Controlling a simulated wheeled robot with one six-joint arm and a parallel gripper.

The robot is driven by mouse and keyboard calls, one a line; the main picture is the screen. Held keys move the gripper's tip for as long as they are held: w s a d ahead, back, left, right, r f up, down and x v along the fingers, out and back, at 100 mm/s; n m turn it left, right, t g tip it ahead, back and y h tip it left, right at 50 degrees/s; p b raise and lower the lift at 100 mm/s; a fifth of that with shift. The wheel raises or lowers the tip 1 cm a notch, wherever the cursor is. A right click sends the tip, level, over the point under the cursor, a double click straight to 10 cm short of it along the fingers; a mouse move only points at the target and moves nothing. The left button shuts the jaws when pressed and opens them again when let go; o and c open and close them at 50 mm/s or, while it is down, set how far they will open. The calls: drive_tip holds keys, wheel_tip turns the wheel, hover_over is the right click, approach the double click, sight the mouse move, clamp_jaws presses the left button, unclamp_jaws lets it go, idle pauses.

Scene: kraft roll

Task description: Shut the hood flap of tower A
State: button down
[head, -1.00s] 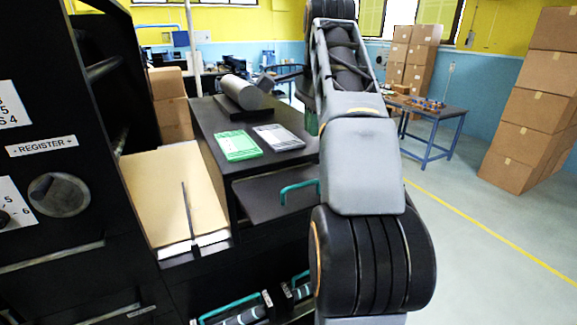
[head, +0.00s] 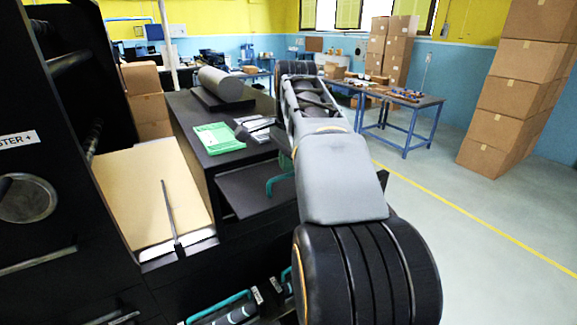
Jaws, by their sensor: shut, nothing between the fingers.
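A flat dark panel (head: 240,190) with a teal handle (head: 280,184) juts out from the front of the black cabinet. I cannot tell whether it is the hood flap, and no label reading tower A shows. My gripper (head: 241,131) is partly in view as a dark tip above the cabinet top, beside the green and white packs. It is shut and empty. My arm covers the right part of the panel and the cabinet's right side.
A grey roll (head: 221,84), a green pack (head: 217,138) and a white pack (head: 256,124) lie on the cabinet top. A tall black machine (head: 40,120) stands at left with a tan sheet stack (head: 140,185). Open floor lies right, before stacked cartons (head: 515,95).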

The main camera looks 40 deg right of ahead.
drive_tip(key=shift+f, duration=0.55)
drive_tip(key=shift+f, duration=0.1)
